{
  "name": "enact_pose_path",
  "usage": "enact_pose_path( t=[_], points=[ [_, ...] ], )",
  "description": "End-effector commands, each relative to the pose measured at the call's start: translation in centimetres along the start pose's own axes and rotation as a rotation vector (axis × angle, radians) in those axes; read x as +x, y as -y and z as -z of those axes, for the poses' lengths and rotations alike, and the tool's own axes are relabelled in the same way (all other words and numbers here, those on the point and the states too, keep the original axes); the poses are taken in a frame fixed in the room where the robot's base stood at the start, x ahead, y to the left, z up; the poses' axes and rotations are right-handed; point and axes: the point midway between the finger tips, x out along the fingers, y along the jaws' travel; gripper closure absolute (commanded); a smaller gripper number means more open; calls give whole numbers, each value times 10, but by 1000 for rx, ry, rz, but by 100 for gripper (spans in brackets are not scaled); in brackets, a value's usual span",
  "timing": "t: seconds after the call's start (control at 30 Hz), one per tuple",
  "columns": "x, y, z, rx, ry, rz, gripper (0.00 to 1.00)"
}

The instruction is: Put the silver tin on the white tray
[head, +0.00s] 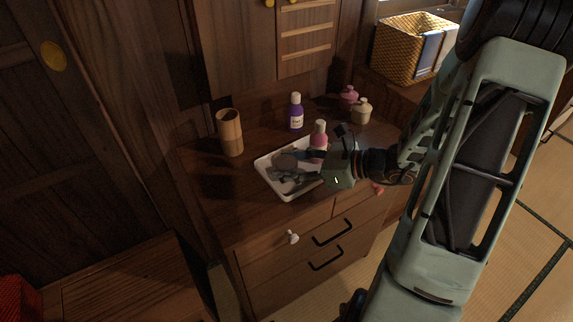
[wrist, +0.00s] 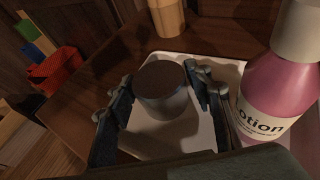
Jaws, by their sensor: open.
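The silver tin (wrist: 165,100), a short grey cylinder with a dark top, stands upright over the white tray (wrist: 165,138) in the wrist view and appears to rest on it. In the head view the tin (head: 287,160) is partly hidden by my gripper, above the left part of the white tray (head: 287,197). My gripper (head: 285,168) is open and low over the tray. In the wrist view the fingers of my gripper (wrist: 162,95) are on either side of the tin; whether either touches it is hard to tell.
A pink lotion bottle (wrist: 268,95) stands close to the right finger; it also shows in the head view (head: 319,142). A purple bottle (head: 296,115), a bamboo cup (head: 230,132) and two small jars (head: 361,111) stand behind. A wicker basket (head: 405,48) is at the back right.

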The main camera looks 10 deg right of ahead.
Motion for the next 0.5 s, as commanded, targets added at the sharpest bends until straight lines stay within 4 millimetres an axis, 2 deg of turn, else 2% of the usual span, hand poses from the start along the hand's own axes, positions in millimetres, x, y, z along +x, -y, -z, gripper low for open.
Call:
enact_pose_path(
  t=[0.17,0.5],
  points=[
    [-28,1,-3,0,-1,5,53],
    [-99,1,-2,1,-1,4,53]
  ],
)
